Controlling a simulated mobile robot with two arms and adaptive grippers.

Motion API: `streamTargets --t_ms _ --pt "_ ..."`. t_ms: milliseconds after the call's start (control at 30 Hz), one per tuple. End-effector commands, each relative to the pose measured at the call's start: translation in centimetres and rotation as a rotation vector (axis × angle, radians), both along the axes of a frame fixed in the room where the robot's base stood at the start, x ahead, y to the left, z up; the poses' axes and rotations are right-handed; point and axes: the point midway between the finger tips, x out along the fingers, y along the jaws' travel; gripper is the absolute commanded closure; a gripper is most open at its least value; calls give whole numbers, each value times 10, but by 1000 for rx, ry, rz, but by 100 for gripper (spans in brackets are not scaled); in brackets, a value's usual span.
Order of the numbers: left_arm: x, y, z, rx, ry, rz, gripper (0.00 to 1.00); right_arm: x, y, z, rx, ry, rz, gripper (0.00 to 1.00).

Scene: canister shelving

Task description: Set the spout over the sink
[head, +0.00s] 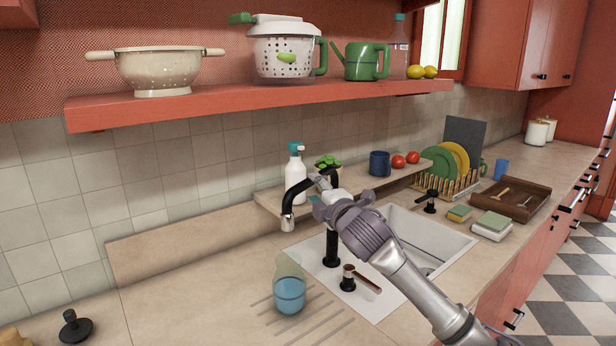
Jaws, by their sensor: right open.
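The black tap spout (296,192) rises from a post at the sink's left end and arches to the left. Its pale tip hangs over the counter, left of the white sink (455,242), not over the basin. My right gripper (318,190) is open at the top of the spout, its fingers close to or around the spout's arch. I cannot tell whether they touch it. The gripper and arm hide part of the tap post and of the basin. My left gripper is not in view.
A tap lever (362,281) sits beside the post. A white bottle (294,174) stands behind the spout. A dish rack (450,184) and sponges (492,224) are on the right.

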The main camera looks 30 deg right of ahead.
Motion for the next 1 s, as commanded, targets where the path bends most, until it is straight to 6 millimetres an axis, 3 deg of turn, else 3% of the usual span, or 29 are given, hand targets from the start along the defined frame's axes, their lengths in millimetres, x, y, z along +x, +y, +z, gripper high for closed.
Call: streamTargets --t_ms 100,233,667,967,1000 --pt "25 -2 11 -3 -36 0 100 22 -4 3 3 0 -1 50" --pt "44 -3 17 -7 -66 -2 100 38 -8 3 3 -1 -1 50" --pt "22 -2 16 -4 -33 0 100 48 -9 0 0 0 0 50" --pt "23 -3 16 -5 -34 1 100 48 -9 0 0 1 0 99" --pt "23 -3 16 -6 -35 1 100 48 -9 0 0 1 0 100"
